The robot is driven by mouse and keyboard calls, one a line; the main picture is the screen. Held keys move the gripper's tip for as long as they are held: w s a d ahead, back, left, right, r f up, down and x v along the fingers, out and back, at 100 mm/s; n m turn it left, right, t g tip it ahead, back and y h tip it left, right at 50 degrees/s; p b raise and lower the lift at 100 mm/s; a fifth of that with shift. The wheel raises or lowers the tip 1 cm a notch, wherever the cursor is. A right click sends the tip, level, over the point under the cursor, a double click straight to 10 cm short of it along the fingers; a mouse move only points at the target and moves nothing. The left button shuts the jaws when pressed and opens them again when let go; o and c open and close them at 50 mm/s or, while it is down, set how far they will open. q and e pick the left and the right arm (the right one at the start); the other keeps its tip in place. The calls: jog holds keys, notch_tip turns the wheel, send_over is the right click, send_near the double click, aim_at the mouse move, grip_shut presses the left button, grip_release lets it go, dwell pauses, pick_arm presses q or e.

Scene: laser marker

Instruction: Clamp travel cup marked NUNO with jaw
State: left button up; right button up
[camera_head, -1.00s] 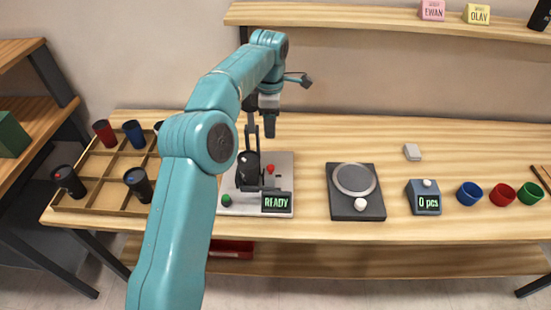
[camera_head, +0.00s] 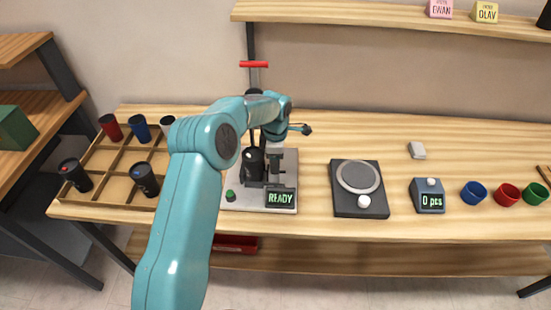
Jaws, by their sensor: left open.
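The laser marker (camera_head: 288,166) stands on the table left of centre, with a grey base plate and a screen reading READY. A dark travel cup (camera_head: 253,164) sits at its jaw, behind the screen. I cannot read a name on it. The jaw's contact with the cup is too small to tell. My left arm reaches over the marker, and my left gripper (camera_head: 275,158) is low over the base plate, just right of the cup and apart from it. The gripper is open. The jaw's red knob is hidden behind or under it. My right gripper is not in view.
A divided wooden tray (camera_head: 105,212) at left holds several cups. Right of the marker are a dark round-plate device (camera_head: 345,204), a counter reading 0 pcs (camera_head: 431,201) and small blue, red and green bowls. A red T-shaped handle (camera_head: 254,64) rises behind my arm.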

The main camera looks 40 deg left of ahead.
pick_arm(q)
jog(key=shift+a, duration=0.1)
jog(key=shift+s, duration=0.1)
jog(key=shift+c, duration=1)
grip_shut()
jog(key=shift+s+a+f+b, duration=0.2)
jog(key=shift+a+b, duration=0.2)
jog(key=shift+b, duration=0.25)
jog(key=shift+a+r, duration=0.1)
jog(key=shift+r, duration=0.05)
jog(key=shift+s, duration=0.1)
jog(key=shift+o, duration=1)
grip_release()
jog(key=shift+r, duration=0.1)
